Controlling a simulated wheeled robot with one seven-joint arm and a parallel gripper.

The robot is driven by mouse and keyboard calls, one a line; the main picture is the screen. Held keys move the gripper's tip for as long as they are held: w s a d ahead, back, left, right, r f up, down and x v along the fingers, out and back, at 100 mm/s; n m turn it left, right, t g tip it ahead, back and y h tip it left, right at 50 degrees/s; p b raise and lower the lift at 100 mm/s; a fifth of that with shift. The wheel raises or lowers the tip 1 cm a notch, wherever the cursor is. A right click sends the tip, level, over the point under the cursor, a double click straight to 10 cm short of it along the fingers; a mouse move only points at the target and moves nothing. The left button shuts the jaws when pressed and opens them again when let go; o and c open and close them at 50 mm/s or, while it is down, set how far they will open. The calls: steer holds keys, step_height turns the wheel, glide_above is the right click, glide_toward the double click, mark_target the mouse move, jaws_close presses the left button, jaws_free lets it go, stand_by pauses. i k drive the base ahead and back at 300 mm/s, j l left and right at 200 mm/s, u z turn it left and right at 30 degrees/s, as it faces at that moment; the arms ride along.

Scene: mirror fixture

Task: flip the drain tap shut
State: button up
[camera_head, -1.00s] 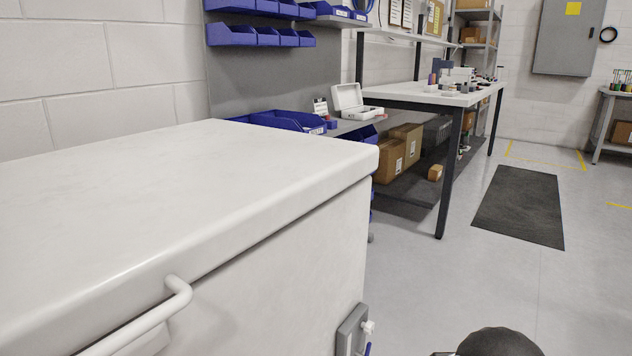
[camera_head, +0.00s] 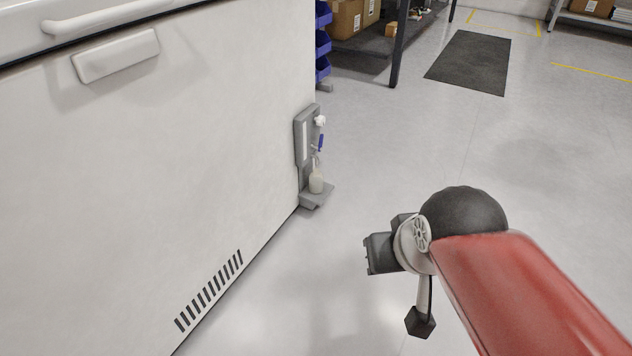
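The drain tap (camera_head: 320,121) is a small white fitting on a grey bracket (camera_head: 300,140) at the right corner of the white chest. A blue lever (camera_head: 320,142) hangs roughly upright just below the white fitting. A small pale bottle (camera_head: 316,181) stands under it on the bracket's foot. My gripper (camera_head: 372,254) appears as a dark block at the end of my red arm, below and to the right of the tap. It is clear of the tap and bottle. Its fingers are too small and dark to tell open from shut.
The white chest (camera_head: 150,180) fills the left side, with a bar handle (camera_head: 110,14) on top and a vent grille low down. Clear grey floor (camera_head: 400,150) lies right of the tap. A dark mat (camera_head: 470,62) and a bench with boxes are farther back.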

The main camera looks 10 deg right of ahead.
mark_target(319, 147)
steer(key=k, duration=0.2)
steer(key=i+j, duration=0.15)
steer(key=i, duration=0.4)
steer(key=i+j+z, duration=0.15)
steer(key=i, duration=0.35)
steer(key=i+j, duration=0.2)
steer(key=i, duration=0.35)
steer(key=k+j, duration=0.25)
steer(key=k+j+u, duration=0.1)
steer(key=k+j, duration=0.2)
steer(key=j, duration=0.2)
